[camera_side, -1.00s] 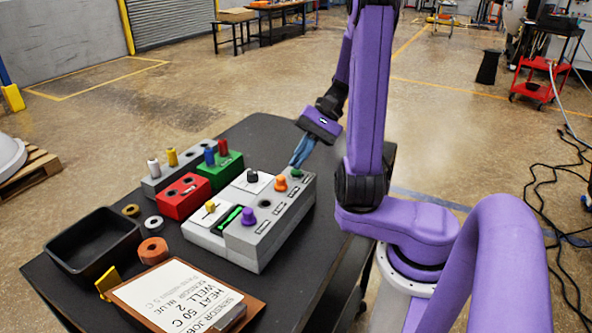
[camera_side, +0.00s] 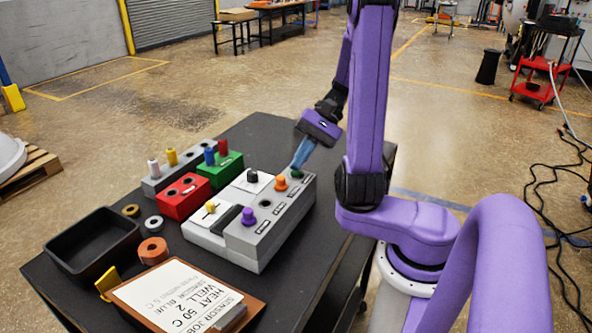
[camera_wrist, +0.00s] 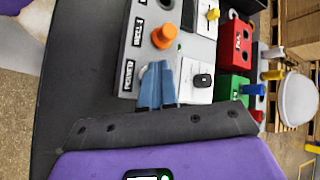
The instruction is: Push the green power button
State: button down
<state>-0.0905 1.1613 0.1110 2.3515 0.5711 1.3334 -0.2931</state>
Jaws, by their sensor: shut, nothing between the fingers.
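The green power button (camera_side: 297,175) is at the far right end of the grey control panel (camera_side: 262,232), beyond the orange knob (camera_side: 281,184). My gripper (camera_side: 298,166) is shut and empty, its blue fingers pointing down with the tips at the button, seemingly touching it. In the wrist view the shut fingertips (camera_wrist: 157,68) lie beside the POWER label (camera_wrist: 128,77) and hide the button. The panel's display slot (camera_side: 229,218) is dark.
A purple knob (camera_side: 248,217) and a dark knob (camera_side: 252,176) stand on the unit. Red (camera_side: 184,198) and green (camera_side: 226,170) blocks, a black tray (camera_side: 92,247) and a clipboard (camera_side: 185,298) lie on the black table.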

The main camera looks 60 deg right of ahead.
jog(key=shift+r, duration=0.35)
jog(key=shift+r, duration=3)
jog(key=shift+a, duration=0.1)
